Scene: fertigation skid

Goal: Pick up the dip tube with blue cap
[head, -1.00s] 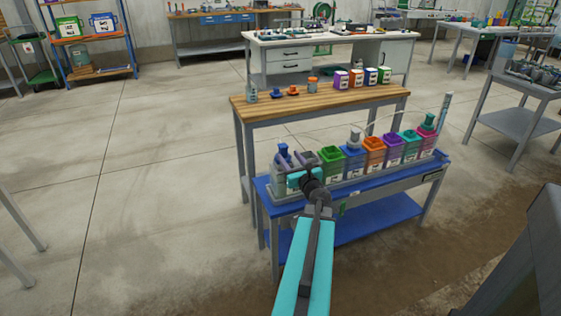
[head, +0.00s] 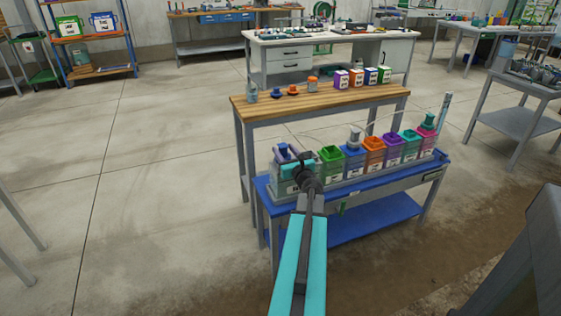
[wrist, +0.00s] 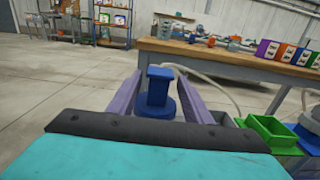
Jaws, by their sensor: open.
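The blue cap of the dip tube (wrist: 158,92) stands upright in the wrist view, between the two purple fingers of my gripper (wrist: 154,98). The fingers are open, one on each side of the cap, and I cannot tell whether either touches it. In the head view the blue cap (head: 283,149) shows at the left end of the row of tanks, partly hidden by my gripper (head: 291,154). The tube below the cap is hidden. A pale hose runs behind the cap to the right.
A green open tank (head: 331,156) stands just right of my gripper, followed by several coloured tanks on the blue bench (head: 262,186). A wooden bench (head: 315,97) with small caps and boxes stands behind. The floor to the left is clear.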

